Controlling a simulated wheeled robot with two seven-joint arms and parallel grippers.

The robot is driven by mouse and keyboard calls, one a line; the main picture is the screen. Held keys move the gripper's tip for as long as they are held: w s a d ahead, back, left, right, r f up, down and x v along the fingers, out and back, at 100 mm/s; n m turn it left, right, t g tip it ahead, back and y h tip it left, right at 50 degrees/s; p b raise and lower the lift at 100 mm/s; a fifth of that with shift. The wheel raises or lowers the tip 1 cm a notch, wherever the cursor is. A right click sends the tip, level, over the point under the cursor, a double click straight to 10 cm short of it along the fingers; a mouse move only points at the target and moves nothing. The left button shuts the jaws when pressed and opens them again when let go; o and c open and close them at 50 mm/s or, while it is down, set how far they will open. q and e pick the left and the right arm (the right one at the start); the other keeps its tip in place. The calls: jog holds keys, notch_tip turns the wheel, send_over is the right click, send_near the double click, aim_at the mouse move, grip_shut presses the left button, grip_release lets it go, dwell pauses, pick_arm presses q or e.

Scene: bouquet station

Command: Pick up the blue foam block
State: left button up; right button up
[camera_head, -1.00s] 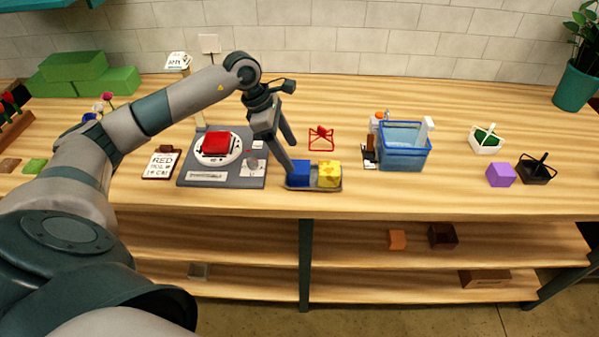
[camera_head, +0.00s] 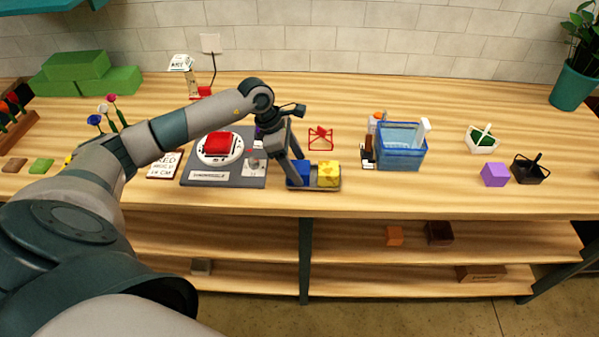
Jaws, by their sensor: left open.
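The blue foam block (camera_head: 304,174) stands beside a yellow block (camera_head: 328,173) in a small grey tray (camera_head: 316,188) near the front edge of the table. My left gripper (camera_head: 298,169) is open at the blue block. One finger passes in front of the block's left side and hides part of it. The other finger reaches down behind it. I cannot tell whether either finger touches the block. My right gripper is not in view.
Left of the tray is a grey scale (camera_head: 225,180) with a red block (camera_head: 217,143) on its white plate. Behind the tray stands a red wire frame (camera_head: 320,138). A blue bin (camera_head: 401,153) stands to the right, with clear wood between it and the tray.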

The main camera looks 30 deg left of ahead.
aim_at(297, 166)
pick_arm(q)
jog(key=shift+c, duration=0.7)
jog(key=c, duration=1.1)
jog(key=shift+r, duration=0.2)
jog(key=shift+r+b, duration=0.6)
jog(key=shift+b, duration=0.1)
notch_tip(297, 166, up, 2)
jog(key=shift+w+r+b, duration=0.1)
jog(key=shift+r+b, duration=0.1)
jog(key=shift+b, duration=0.65)
jog(key=w+d+r+b, duration=0.3)
jog(key=d+r, duration=0.4)
jog(key=d, duration=0.4)
jog(key=shift+w+b, duration=0.25)
jog(key=shift+b, duration=0.4)
